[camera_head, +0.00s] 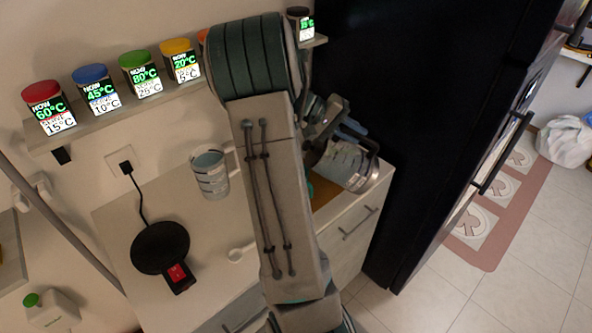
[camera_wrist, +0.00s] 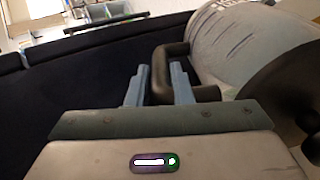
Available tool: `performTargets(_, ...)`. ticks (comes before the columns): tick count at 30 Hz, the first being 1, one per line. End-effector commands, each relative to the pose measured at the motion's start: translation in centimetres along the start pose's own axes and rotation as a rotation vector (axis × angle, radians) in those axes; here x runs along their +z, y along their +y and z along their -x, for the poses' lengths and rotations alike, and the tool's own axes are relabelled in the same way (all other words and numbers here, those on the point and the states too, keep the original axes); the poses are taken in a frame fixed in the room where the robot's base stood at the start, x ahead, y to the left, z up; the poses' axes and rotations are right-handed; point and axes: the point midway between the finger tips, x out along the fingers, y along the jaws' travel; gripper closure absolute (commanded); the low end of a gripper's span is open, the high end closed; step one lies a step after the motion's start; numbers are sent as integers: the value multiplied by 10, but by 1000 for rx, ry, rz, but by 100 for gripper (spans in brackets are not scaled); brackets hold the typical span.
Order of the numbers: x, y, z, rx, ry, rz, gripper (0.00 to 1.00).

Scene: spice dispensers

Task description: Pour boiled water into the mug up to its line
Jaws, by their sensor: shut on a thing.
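A clear kettle with measuring marks and a dark rim (camera_head: 348,165) hangs tilted at the right end of the counter. Its pale body (camera_wrist: 245,42) also shows at the right of the wrist view. My gripper (camera_wrist: 160,88) is shut on the kettle's dark handle (camera_wrist: 172,62), which passes between the blue fingers. In the head view my gripper (camera_head: 343,125) is just above the kettle, partly hidden. A clear marked vessel (camera_head: 211,178) stands upright on the counter, left of my arm. I cannot tell whether it is the mug. A teal sliver shows beside my arm, mostly hidden.
A black round heating base (camera_head: 160,247) with a red switch sits on the counter (camera_head: 115,222), corded to a wall socket. A shelf (camera_head: 110,119) of spice jars with lit labels runs above. A tall black fridge (camera_head: 425,100) stands close right of the kettle.

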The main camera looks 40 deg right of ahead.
Motion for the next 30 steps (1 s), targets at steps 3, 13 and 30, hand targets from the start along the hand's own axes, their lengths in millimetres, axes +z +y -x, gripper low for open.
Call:
performTargets(3,-1,2,2,10,1,-1,100)
performTargets(13,0,3,6,32,0,-1,100)
performTargets(30,0,4,11,64,1,-1,100)
